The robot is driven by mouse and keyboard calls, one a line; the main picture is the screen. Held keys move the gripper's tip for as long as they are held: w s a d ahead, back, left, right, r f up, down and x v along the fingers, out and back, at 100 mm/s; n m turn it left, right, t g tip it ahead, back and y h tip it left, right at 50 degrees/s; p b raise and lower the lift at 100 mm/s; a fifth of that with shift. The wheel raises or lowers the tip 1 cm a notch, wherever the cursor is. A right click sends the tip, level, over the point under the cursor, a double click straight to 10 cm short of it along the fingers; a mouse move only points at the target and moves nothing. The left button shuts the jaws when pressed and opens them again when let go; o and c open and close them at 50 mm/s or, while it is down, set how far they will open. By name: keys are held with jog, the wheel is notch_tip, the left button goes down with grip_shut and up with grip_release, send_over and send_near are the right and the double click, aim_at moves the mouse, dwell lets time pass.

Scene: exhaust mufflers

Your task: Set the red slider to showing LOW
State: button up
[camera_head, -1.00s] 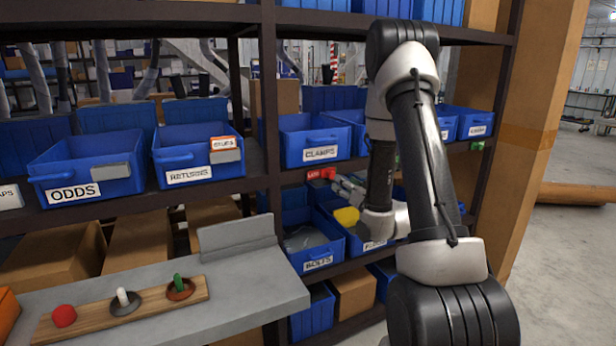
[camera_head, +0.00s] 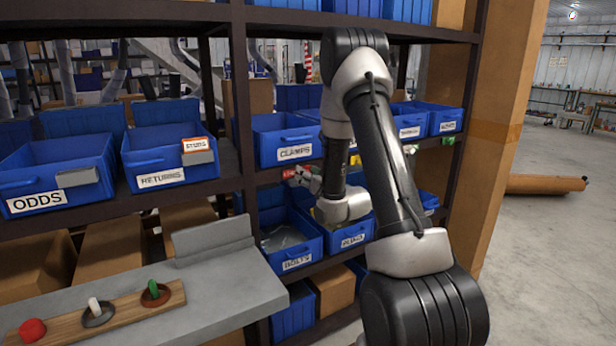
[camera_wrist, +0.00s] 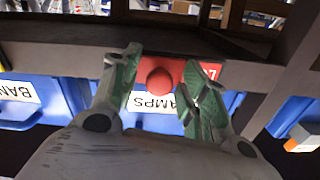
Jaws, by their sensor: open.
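The red slider (camera_head: 290,173) sits on the dark shelf edge below the CLAMPS bin, partly hidden by my gripper (camera_head: 308,181) in the head view. In the wrist view it shows as a round red knob (camera_wrist: 160,80) with a red plate (camera_wrist: 205,69) beside it. A white mark on the plate is mostly hidden by a finger, so I cannot read the setting. My gripper (camera_wrist: 163,70) is open, with one green-padded finger on each side of the knob. I cannot tell whether either finger touches it.
Blue bins, including CLAMPS (camera_head: 282,140) above and BOLTS (camera_head: 290,243) below, are close to the gripper. A green piece (camera_head: 448,140) is on the shelf edge at right. A grey ledge (camera_head: 215,290) at left carries a board with red, white and green knobs.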

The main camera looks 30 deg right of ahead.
jog(key=shift+c, duration=0.3)
grip_shut()
